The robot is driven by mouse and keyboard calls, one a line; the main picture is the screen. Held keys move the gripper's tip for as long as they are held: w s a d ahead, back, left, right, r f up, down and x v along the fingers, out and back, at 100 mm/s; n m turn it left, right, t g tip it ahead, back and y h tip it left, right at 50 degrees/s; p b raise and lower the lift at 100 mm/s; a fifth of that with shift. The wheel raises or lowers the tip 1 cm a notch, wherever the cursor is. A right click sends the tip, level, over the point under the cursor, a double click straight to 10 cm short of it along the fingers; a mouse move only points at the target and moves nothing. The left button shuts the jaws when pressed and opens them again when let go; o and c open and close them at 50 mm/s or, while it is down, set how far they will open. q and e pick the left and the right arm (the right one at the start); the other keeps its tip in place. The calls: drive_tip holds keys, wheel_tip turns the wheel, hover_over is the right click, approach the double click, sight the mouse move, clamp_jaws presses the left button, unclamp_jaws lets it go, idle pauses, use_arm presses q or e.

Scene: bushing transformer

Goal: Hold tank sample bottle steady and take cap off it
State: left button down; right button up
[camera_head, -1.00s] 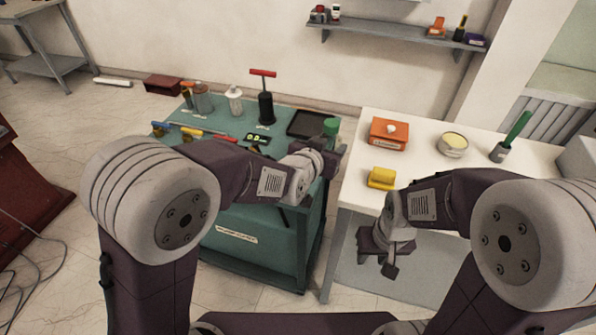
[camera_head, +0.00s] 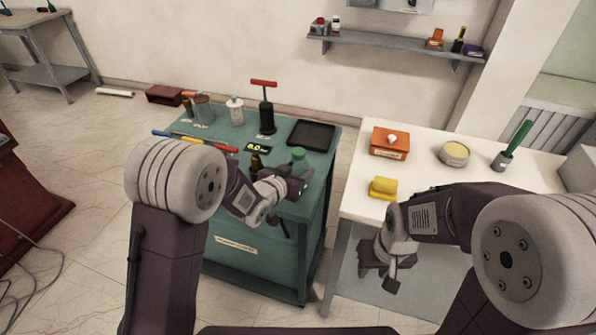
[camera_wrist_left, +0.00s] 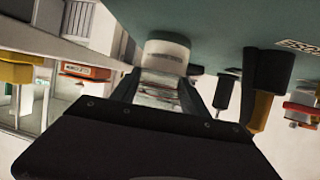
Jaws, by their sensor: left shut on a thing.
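The tank sample bottle shows its green cap (camera_head: 299,155) in the head view, above the right front part of the teal cart. My left gripper (camera_head: 292,180) is shut on the bottle's body below the cap. In the left wrist view the clear bottle with a pale label band (camera_wrist_left: 167,52) sits between the two dark fingers. I cannot tell whether the bottle's base touches the cart. My right gripper (camera_head: 379,274) hangs in front of the white table, fingers apart and empty, away from the bottle.
The teal cart (camera_head: 225,170) carries a red-handled pump (camera_head: 266,112), a dark tray (camera_head: 311,134), a meter (camera_head: 258,148), tools and jars.

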use_arm(q)
drive_tip(key=shift+f, duration=0.1)
drive_tip(key=shift+f+b, duration=0.15)
drive_tip(key=shift+b, duration=0.15)
drive_tip(key=c, duration=0.6)
unclamp_jaws()
drive_tip(key=shift+o, duration=0.2)
